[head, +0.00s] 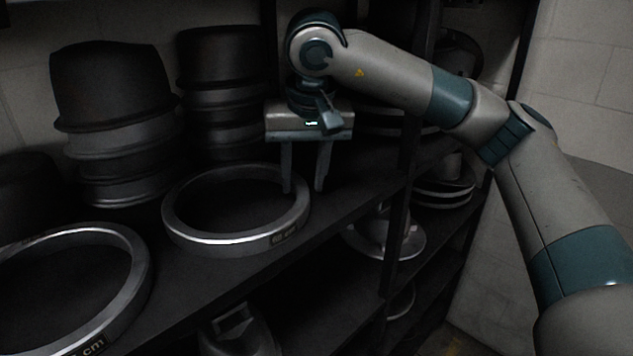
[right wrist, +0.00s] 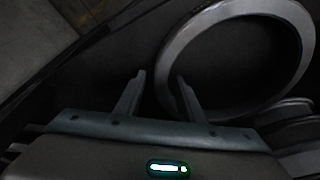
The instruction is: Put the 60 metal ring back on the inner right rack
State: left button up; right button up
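The metal ring labelled 60 cm (head: 222,242) lies flat on the dark upper shelf (head: 345,222). It also shows in the right wrist view (right wrist: 190,27). My right gripper (head: 303,188) is open at the ring's right side, fingers pointing down. In the right wrist view the gripper (right wrist: 160,76) has one finger over the ring's opening and the other outside it, with the rim between them. A gap shows between the fingers; I cannot tell whether either touches the rim. My left gripper is out of view.
Another metal ring (head: 125,293) lies on the shelf at the front left. Stacked dark hat moulds (head: 110,90) and (head: 222,60) stand behind the rings. A dark upright post (head: 399,235) stands right of the gripper. Lower shelves hold a disc-shaped metal part (head: 405,243) and others.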

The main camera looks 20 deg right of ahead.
jog(key=shift+r+b, duration=0.2)
jog(key=shift+b, duration=0.1)
jog(key=shift+s+r, duration=0.15)
jog(key=shift+r, duration=0.25)
jog(key=b+v, duration=0.2)
jog(key=v, duration=0.1)
jog(key=shift+s+a+r, duration=0.1)
jog(key=shift+r, duration=0.2)
jog(key=s+a+b, duration=0.1)
jog(key=s+b, duration=0.3)
jog(key=s, duration=0.8)
jog(key=shift+a, duration=0.15)
